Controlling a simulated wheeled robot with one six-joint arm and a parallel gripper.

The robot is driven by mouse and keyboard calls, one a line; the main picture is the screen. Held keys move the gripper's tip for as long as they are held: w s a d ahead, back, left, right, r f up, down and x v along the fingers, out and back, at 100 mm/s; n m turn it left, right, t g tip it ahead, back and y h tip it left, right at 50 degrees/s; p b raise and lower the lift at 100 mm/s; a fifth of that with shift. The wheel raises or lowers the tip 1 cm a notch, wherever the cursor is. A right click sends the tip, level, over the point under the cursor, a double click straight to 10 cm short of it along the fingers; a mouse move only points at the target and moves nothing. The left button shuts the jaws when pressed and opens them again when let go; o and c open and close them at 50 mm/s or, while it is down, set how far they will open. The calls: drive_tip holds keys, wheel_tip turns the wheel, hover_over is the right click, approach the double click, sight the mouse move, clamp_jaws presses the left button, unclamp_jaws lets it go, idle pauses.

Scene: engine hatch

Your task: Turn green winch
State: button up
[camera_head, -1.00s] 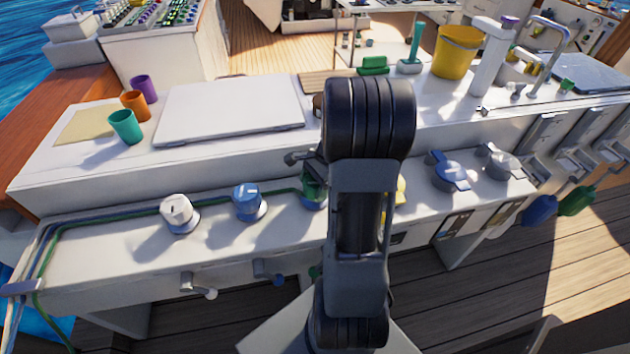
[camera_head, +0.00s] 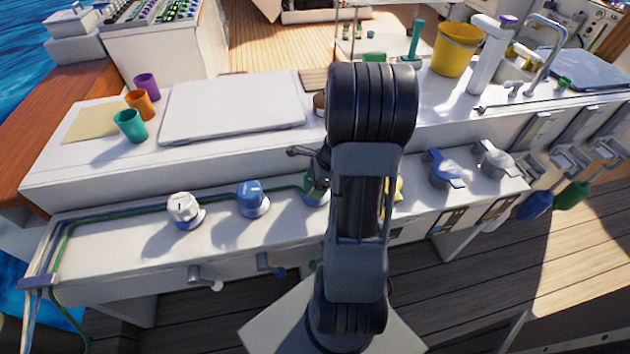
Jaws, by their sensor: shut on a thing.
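The green winch (camera_head: 315,194) stands on the white lower ledge, right of the blue winch. Only its left part shows; my own arm hides the rest. My gripper (camera_head: 312,160) shows only in part as a dark grey piece at the top of the green winch, at the left edge of my arm. It is shut on the winch's top, though its fingertips are mostly hidden. A green line runs along the ledge to the winch.
A white winch (camera_head: 184,209) and a blue winch (camera_head: 252,198) stand to the left on the ledge. Something yellow (camera_head: 396,189) shows behind my arm. Cups, a white hatch lid (camera_head: 232,105) and a yellow bucket (camera_head: 456,49) are on the upper deck.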

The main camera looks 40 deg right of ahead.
drive_tip(key=shift+s, duration=0.1)
drive_tip(key=o, duration=0.9)
drive_tip(key=p+v, duration=0.3)
drive_tip(key=v, duration=1)
drive_tip(key=shift+s+d+r, duration=0.1)
drive_tip(key=shift+d+r, duration=0.1)
drive_tip(key=shift+r, duration=0.15)
